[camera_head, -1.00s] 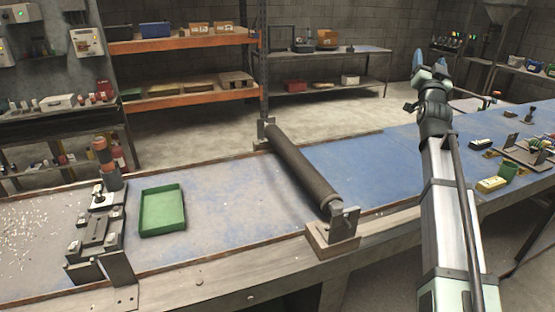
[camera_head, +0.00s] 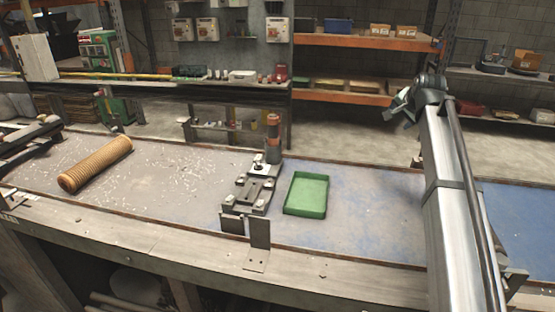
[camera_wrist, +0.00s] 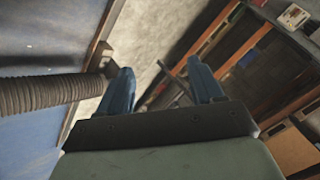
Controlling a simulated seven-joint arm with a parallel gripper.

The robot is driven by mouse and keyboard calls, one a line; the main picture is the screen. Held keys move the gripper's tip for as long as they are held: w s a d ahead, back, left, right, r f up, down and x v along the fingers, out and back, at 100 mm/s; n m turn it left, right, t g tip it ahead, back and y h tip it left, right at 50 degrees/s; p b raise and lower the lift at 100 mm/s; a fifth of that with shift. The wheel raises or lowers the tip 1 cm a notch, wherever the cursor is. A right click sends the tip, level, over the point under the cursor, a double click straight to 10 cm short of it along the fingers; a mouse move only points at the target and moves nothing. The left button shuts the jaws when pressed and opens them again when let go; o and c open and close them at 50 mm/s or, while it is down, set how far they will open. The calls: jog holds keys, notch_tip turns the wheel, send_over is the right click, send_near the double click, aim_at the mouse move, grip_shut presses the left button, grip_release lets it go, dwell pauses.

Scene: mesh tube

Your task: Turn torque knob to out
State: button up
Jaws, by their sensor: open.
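I cannot make out a torque knob for certain in either view. A small metal fixture (camera_head: 250,195) with a reddish-brown upright cylinder (camera_head: 273,128) stands on the bench in the head view. Grey control boxes (camera_head: 277,32) hang on the back wall, their details too small to read. My gripper (camera_head: 397,108) is raised above the bench at right, well to the right of the fixture and apart from it. In the wrist view my gripper (camera_wrist: 160,75) shows two blue fingers spread apart with nothing between them.
A green tray (camera_head: 306,194) lies right of the fixture. A tan ribbed tube (camera_head: 97,163) lies at the bench's left. A dark ribbed tube (camera_wrist: 45,94) shows in the wrist view. Orange-beamed shelves (camera_head: 365,42) stand behind. The bench has bare room between ribbed tube and fixture.

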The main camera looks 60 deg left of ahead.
jog(key=s+a+f+g+h, duration=0.1)
jog(key=s+a+f+g, duration=0.15)
jog(key=s+a, duration=0.6)
jog(key=m+g+h, duration=0.3)
jog(key=g+h, duration=0.1)
jog(key=h, duration=0.2)
send_over(258, 162)
notch_tip(258, 162, down, 5)
jog(key=shift+m+t, duration=0.25)
jog(key=shift+m, duration=0.05)
notch_tip(258, 162, down, 13)
jog(key=shift+d+f, duration=0.15)
jog(key=c, duration=1.1)
